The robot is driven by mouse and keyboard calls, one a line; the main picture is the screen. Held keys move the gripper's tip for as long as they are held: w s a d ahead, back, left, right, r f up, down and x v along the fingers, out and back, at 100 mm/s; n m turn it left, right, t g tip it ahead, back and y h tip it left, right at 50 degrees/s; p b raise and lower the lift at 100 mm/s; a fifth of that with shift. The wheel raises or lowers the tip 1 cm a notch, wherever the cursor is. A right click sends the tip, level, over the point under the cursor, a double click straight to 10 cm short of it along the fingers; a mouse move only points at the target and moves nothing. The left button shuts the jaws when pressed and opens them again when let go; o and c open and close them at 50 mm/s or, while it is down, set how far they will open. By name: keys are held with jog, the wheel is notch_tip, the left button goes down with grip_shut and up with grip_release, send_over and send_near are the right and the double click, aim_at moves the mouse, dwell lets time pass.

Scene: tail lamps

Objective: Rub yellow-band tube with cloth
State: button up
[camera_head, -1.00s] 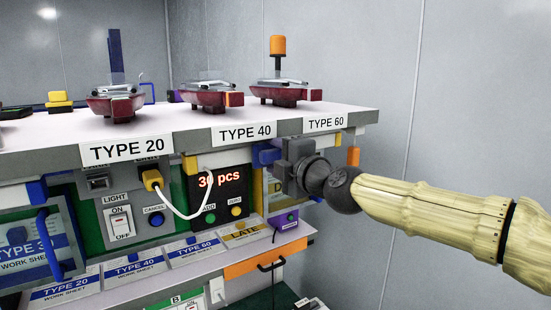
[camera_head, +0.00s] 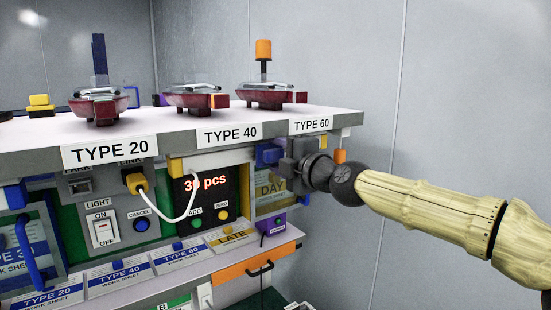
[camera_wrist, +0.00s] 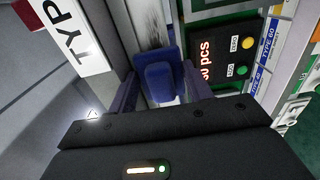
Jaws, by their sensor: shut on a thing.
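My gripper (camera_head: 280,157) is just below the front edge of the shelf, under the TYPE 60 label. It is shut on a blue block-like thing (camera_wrist: 160,80), which sits between the two fingers in the wrist view. I cannot tell whether this blue thing is the cloth. Three dark red tail lamps stand on the shelf top: one above TYPE 20 (camera_head: 100,106), one above TYPE 40 (camera_head: 190,100) and one above TYPE 60 (camera_head: 266,97). Clear and grey parts lie on them. I cannot make out a tube with a yellow band.
The shelf (camera_head: 30,143) overhangs a panel with a "30 pcs" display (camera_head: 203,183), a yellow plug (camera_head: 135,183) with a white cable, and buttons. A lower ledge holds work sheet labels (camera_head: 120,272). An orange-topped post (camera_head: 263,50) stands behind the lamps. The grey wall at right is clear.

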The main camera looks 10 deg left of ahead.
jog(key=shift+w+d, duration=0.5)
jog(key=shift+w, duration=0.2)
jog(key=shift+w+d, duration=0.5)
jog(key=shift+w, duration=0.2)
jog(key=w+d, duration=0.2)
jog(key=w, duration=0.1)
jog(key=shift+d, duration=0.3)
jog(key=shift+f+b, duration=0.1)
jog(key=shift+b, duration=0.35)
jog(key=s+a+b, duration=0.2)
jog(key=s, duration=0.1)
jog(key=shift+a+b, duration=0.35)
jog(key=shift+a, duration=0.05)
